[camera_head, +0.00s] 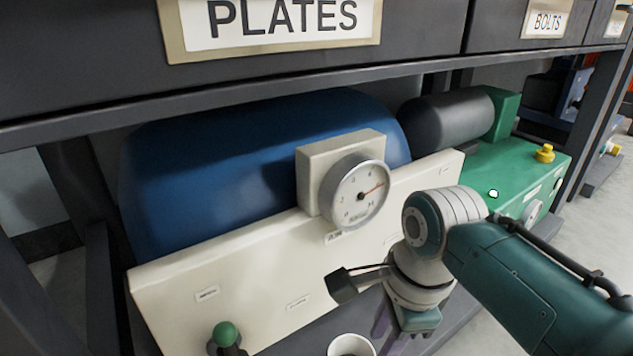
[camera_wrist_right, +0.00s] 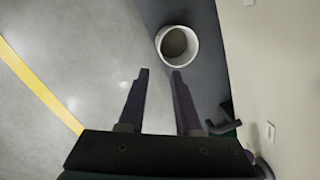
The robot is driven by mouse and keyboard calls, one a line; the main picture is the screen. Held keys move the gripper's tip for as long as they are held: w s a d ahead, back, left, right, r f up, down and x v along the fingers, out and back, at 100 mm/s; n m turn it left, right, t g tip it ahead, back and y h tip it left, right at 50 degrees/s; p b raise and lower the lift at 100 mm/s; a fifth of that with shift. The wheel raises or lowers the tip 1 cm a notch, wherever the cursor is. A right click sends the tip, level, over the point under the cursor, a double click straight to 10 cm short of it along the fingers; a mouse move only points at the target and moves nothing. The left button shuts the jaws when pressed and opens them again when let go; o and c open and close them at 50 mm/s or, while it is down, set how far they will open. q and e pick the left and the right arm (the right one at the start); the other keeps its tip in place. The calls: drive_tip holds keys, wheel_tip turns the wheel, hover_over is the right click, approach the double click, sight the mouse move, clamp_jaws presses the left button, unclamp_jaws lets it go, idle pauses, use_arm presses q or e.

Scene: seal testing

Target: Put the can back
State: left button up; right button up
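A white open-topped can (camera_head: 351,346) stands at the bottom edge of the head view, partly cut off. In the right wrist view the can (camera_wrist_right: 177,46) stands upright on a dark ledge (camera_wrist_right: 213,75), and I see into its grey inside. My right gripper (camera_wrist_right: 161,73) is open and empty, with its two purple fingers apart. The can lies ahead of the fingertips, slightly to the right, and does not appear to touch them. In the head view the right gripper (camera_head: 383,333) points down just right of the can. My left gripper is not in view.
A cream panel with a round gauge (camera_head: 358,194) stands behind the ledge, before a blue tank (camera_head: 230,165). A green-knobbed lever (camera_head: 226,335) is left of the can. A green machine (camera_head: 530,165) is at right. Drawers overhang above. Grey floor (camera_wrist_right: 60,50) lies beside the ledge.

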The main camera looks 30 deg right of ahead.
drive_tip(key=s+a+r+n+t, duration=0.1)
drive_tip(key=s+r+n, duration=0.4)
drive_tip(key=n, duration=0.7)
drive_tip(key=s+a+r+n+t, duration=0.1)
drive_tip(key=s+a+r+n, duration=0.2)
drive_tip(key=n, duration=0.9)
drive_tip(key=s+r, duration=0.3)
drive_tip(key=s, duration=0.2)
drive_tip(key=shift+s+a+n, duration=0.2)
drive_tip(key=shift+s+n, duration=0.15)
drive_tip(key=shift+n, duration=0.05)
wheel_tip(320, 180, up, 103)
drive_tip(key=p, duration=10.3)
